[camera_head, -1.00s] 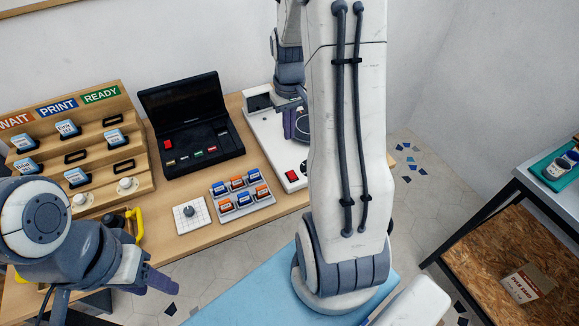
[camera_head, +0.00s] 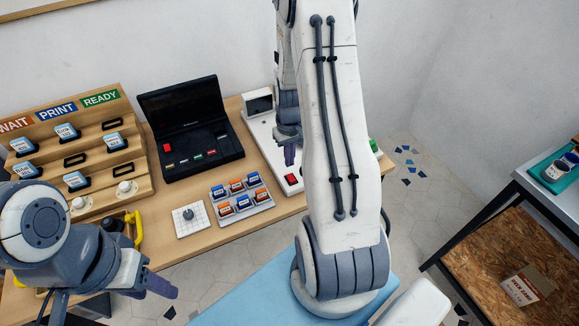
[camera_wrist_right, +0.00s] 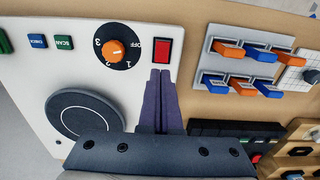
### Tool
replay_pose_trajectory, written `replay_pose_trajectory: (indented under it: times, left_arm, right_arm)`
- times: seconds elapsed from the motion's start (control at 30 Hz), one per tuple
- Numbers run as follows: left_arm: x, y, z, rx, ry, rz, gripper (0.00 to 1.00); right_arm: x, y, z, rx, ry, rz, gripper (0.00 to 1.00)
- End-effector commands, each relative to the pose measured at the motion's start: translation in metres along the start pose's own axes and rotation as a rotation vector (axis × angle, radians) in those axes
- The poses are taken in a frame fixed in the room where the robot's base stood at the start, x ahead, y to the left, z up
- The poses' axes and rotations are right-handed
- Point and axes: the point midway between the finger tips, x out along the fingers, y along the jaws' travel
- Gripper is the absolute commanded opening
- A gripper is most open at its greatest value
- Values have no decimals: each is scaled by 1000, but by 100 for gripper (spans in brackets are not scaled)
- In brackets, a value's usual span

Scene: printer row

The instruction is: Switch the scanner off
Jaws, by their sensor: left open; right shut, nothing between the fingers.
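The scanner is a white panel (camera_wrist_right: 50,85) with a dark round pad (camera_wrist_right: 85,113), a black dial with an orange knob (camera_wrist_right: 115,51) and a red switch (camera_wrist_right: 161,50). The dial is marked OFF, 1, 2 and 3; I cannot tell which mark the knob points at. In the head view the red switch (camera_head: 292,179) shows near the panel's front edge, and my arm hides much of the panel. My right gripper (camera_wrist_right: 161,73) is shut and empty, its tips just beside the red switch; contact is unclear. My left gripper (camera_head: 160,286) is open and empty, left of the blue surface.
A tray of blue and orange switches (camera_head: 240,200) and a white dial plate (camera_head: 190,220) lie left of the scanner. A black open case (camera_head: 190,130) and a wooden rack (camera_head: 75,150) stand further left. A side table (camera_head: 530,190) is at the right.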

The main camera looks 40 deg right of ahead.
Motion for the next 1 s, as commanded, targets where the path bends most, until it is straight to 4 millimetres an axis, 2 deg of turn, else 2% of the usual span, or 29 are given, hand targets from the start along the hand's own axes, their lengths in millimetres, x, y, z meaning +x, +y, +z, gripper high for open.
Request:
replay_pose_trajectory:
  times: [0.1,0.3,1.0]
  left_arm:
    - [-2,0,0,0,0,0,50]
    - [-3,0,0,0,0,0,50]
    - [-6,0,0,0,0,0,50]
  right_arm:
    - [20,0,1,0,-4,-1,0]
    - [38,0,0,0,-1,0,0]
    - [43,0,-1,0,-33,-2,0]
